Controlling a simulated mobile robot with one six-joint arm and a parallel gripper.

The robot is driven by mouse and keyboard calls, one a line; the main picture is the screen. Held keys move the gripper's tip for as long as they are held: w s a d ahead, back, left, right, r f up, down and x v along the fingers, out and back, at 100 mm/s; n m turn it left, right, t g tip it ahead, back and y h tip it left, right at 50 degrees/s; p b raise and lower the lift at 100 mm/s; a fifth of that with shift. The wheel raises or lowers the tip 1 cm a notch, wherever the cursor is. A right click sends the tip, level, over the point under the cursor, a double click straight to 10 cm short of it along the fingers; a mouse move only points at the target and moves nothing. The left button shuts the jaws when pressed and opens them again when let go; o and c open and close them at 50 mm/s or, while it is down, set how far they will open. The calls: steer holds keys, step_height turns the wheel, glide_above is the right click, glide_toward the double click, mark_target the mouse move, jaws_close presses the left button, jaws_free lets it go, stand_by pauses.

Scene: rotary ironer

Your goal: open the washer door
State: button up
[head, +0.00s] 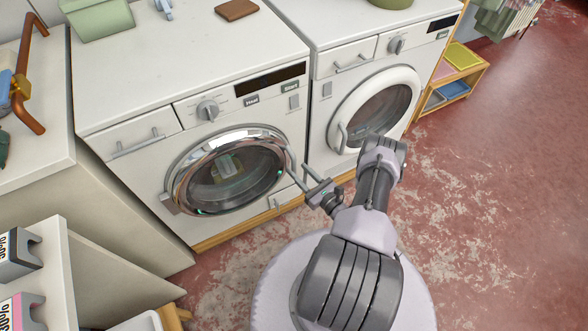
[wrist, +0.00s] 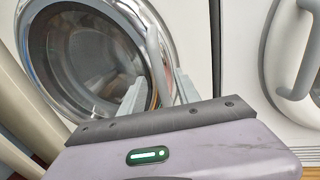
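The left white front-loading machine has a round chrome-rimmed door (head: 228,172), which looks shut; its glass also shows in the wrist view (wrist: 92,58). A curved grey door handle (head: 291,160) stands on the right side of the rim, and in the wrist view the handle (wrist: 154,50) runs down between my fingers. My gripper (head: 304,174) is at the lower part of this handle. In the wrist view its two fingers (wrist: 160,88) are apart, one on each side of the handle, with gaps showing. Contact with the handle cannot be made out.
A second white machine with a white-rimmed door (head: 374,108) stands close on the right. A white counter (head: 35,130) is on the left. A wooden shelf with coloured trays (head: 452,80) is at the back right. The red floor (head: 490,190) is clear to the right.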

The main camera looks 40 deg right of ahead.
mark_target(294, 166)
steer(key=w+b, duration=0.1)
steer(key=w, duration=0.3)
steer(key=shift+w+d, duration=0.1)
steer(key=shift+c, duration=0.5)
jaws_close()
stand_by(0.9)
